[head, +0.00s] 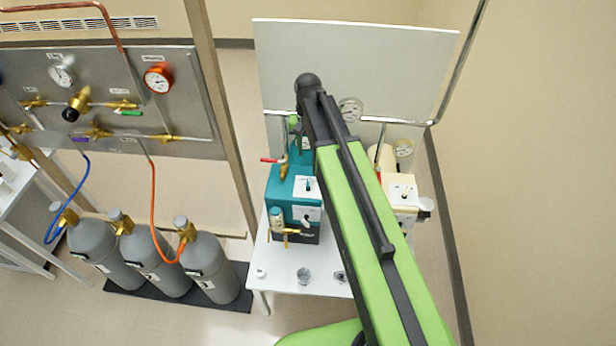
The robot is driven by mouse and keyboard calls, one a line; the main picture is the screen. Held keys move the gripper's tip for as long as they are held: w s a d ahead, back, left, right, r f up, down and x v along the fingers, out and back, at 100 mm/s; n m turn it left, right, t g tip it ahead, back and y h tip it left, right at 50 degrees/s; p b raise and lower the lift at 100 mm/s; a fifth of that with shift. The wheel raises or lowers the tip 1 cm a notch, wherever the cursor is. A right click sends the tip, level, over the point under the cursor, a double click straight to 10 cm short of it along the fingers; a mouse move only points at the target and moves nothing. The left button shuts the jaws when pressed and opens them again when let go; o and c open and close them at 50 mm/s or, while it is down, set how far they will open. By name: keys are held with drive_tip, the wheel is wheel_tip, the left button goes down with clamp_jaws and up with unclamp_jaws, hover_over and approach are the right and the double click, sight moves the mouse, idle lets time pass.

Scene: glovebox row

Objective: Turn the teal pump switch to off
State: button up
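The teal pump (285,183) stands on a white table, left of my green arm. A white plate (306,191) on its upper face carries a small dark switch (308,183). Which way the switch points is too small to tell. A lower pale panel has another small fitting (306,219). My arm crosses in front of the pump's right side, with its dark upper joint above and behind the pump. My gripper does not show; it is hidden behind the arm or too small to make out.
A cream pump (400,191) with its own switch plate stands right of my arm. The white table (270,293) holds small glass items in front. Grey cylinders (153,258) and a gas panel (180,105) are left. A pale board (400,65) stands behind.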

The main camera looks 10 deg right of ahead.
sight(308, 184)
wheel_tip(308, 184, down, 18)
drive_tip(key=b, duration=1.7)
drive_tip(key=shift+r, duration=0.2)
drive_tip(key=shift+r, duration=0.1)
drive_tip(key=shift+c, duration=0.2)
